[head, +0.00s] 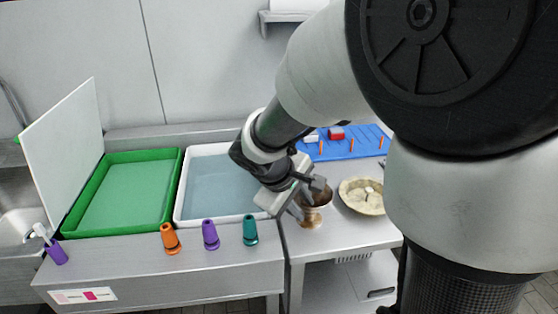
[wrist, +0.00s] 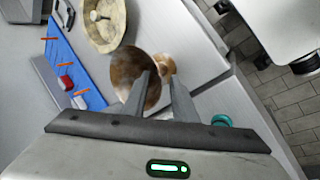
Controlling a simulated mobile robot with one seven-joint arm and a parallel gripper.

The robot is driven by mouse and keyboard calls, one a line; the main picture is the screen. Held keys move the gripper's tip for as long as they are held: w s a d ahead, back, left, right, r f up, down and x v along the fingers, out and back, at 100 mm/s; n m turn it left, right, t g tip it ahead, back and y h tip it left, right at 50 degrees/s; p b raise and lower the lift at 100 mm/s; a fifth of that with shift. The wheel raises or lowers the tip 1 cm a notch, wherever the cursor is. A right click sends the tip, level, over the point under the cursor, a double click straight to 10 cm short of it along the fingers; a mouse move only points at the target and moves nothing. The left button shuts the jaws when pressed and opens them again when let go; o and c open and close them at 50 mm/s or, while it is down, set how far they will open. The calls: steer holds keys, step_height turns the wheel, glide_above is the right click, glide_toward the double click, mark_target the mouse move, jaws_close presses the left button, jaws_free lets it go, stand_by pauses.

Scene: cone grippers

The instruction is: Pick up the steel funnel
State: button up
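The funnel (head: 312,217) is a shiny brownish metal piece with a wide mouth and a narrower lower part. It stands on the right-hand steel table, just below my gripper (head: 306,197) in the head view. In the wrist view the funnel (wrist: 127,72) shows its dark, wide mouth, with its narrower part to the right. My gripper (wrist: 159,75) has its two fingers apart there. The left finger overlaps the mouth and the right finger lies outside it, with the rim between them. Whether either finger touches the rim cannot be told.
A pale stone-like dish (head: 348,200) stands close to the right of the funnel. A blue board (head: 366,150) with orange pegs lies behind. Orange (head: 170,239), purple (head: 210,235) and teal (head: 250,231) cones stand on the left counter, before a green tray (head: 112,232) and a white tray (head: 182,217).

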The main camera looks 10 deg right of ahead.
jaws_close()
step_height(320, 180, up, 10)
steer(key=p, duration=0.2)
steer(key=shift+p, duration=0.4)
